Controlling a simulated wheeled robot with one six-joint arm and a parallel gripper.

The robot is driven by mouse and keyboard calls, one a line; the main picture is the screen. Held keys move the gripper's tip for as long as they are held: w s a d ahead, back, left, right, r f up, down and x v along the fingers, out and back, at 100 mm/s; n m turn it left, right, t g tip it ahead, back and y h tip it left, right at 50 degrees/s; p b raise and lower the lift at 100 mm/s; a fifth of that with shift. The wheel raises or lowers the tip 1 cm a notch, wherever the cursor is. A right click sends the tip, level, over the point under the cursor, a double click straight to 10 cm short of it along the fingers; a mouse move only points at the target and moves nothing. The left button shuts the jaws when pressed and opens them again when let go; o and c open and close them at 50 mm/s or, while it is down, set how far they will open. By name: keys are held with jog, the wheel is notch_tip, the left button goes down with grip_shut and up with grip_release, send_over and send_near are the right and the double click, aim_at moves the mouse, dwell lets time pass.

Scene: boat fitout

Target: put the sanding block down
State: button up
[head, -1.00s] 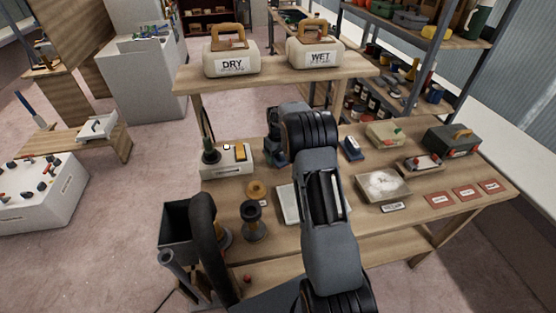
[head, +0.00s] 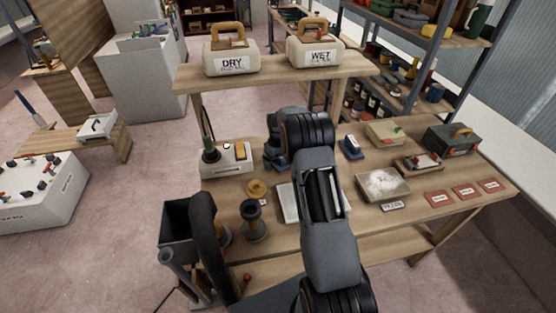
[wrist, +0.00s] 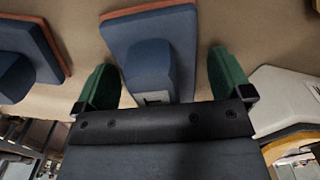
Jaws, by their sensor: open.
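In the wrist view, a blue sanding block (wrist: 155,50) with a raised blue grip and a thin orange-brown edge appears to lie on the wooden bench. My gripper (wrist: 165,82) is open, with one green finger on each side of the block's grip. A gap shows on the right; on the left, I cannot tell whether finger and grip touch. A second blue block (wrist: 22,60) lies to the left; it appears in the head view as the small blue block (head: 351,147). In the head view my arm hides most of the gripper area.
DRY (head: 231,55) and WET (head: 316,52) containers stand on the raised shelf (head: 270,72) behind. Some bare wood shows at the front.

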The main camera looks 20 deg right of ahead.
notch_tip(320, 180, up, 7)
jog(key=shift+r+b, duration=0.2)
jog(key=shift+b, duration=0.35)
jog(key=shift+r, duration=0.2)
jog(key=shift+s+a+r, duration=0.1)
jog(key=shift+r, duration=0.15)
jog(key=s+a+r+t, duration=0.1)
jog(key=s+a+r, duration=0.3)
jog(key=s, duration=0.5)
jog(key=s+a+r+m+t, duration=0.1)
jog(key=s+a+r, duration=0.3)
jog(key=s, duration=0.6)
jog(key=s+a+r+m+t, duration=0.1)
jog(key=s+a+r, duration=0.3)
jog(key=s, duration=0.6)
jog(key=shift+s+r+t, duration=0.15)
jog(key=shift+r+t, duration=0.2)
jog(key=shift+t, duration=0.25)
